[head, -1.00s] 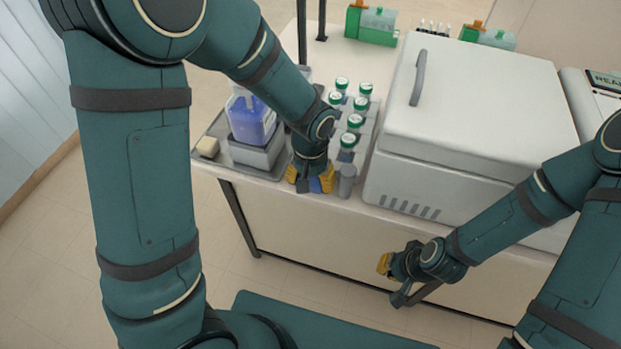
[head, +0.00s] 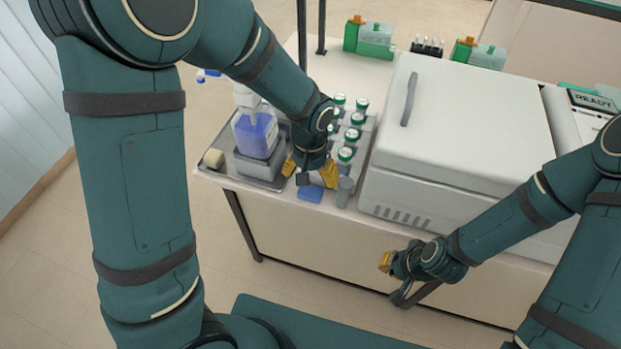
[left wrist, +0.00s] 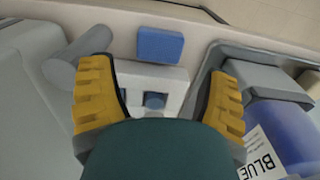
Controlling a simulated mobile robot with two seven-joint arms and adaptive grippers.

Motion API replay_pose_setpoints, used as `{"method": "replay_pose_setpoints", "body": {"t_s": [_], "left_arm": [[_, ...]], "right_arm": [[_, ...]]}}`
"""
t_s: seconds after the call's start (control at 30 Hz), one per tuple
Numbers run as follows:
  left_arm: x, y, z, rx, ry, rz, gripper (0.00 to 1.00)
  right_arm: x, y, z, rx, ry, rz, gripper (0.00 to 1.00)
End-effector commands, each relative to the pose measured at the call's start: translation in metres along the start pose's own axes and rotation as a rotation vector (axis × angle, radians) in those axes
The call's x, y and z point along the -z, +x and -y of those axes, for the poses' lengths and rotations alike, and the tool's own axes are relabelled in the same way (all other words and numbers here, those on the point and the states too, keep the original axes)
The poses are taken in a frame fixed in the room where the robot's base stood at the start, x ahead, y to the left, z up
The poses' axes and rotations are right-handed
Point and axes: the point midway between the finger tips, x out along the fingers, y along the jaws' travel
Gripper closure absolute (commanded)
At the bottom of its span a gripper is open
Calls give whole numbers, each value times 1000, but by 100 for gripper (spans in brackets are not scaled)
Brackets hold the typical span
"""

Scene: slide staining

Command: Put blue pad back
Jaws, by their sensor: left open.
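The blue pad (head: 311,193) lies flat on the bench top near its front edge. It also shows in the left wrist view (left wrist: 160,44), beyond my fingertips and apart from them. My left gripper (head: 309,176) is open and empty, just behind the pad, with its yellow fingers (left wrist: 160,95) spread over a light block with a dark blue spot (left wrist: 154,101). My right gripper (head: 391,279) hangs in front of the bench, away from the pad; its finger gap cannot be made out.
A blue-filled bottle (head: 255,134) stands on a grey tray (head: 267,183) left of my left gripper. A large white lidded machine (head: 462,130) fills the bench to the right.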

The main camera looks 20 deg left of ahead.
Motion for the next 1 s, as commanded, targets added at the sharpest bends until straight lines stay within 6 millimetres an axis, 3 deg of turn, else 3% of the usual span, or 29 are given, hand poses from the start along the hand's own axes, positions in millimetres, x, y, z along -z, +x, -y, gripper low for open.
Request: {"method": "replay_pose_setpoints", "body": {"t_s": [0.03, 0.1, 0.4, 1.0], "left_arm": [[2, -14, 1, -1, -1, -2, 23], [4, -25, 2, 0, -1, -1, 23], [9, -54, 4, 0, 0, 0, 23], [10, -56, 5, 0, 0, 1, 23]], "right_arm": [[4, -11, 4, -1, 2, -7, 100], [8, -18, 7, -1, 4, -15, 100], [12, -41, 14, 2, 6, -22, 100], [12, -43, 15, 3, 6, -21, 100]]}}
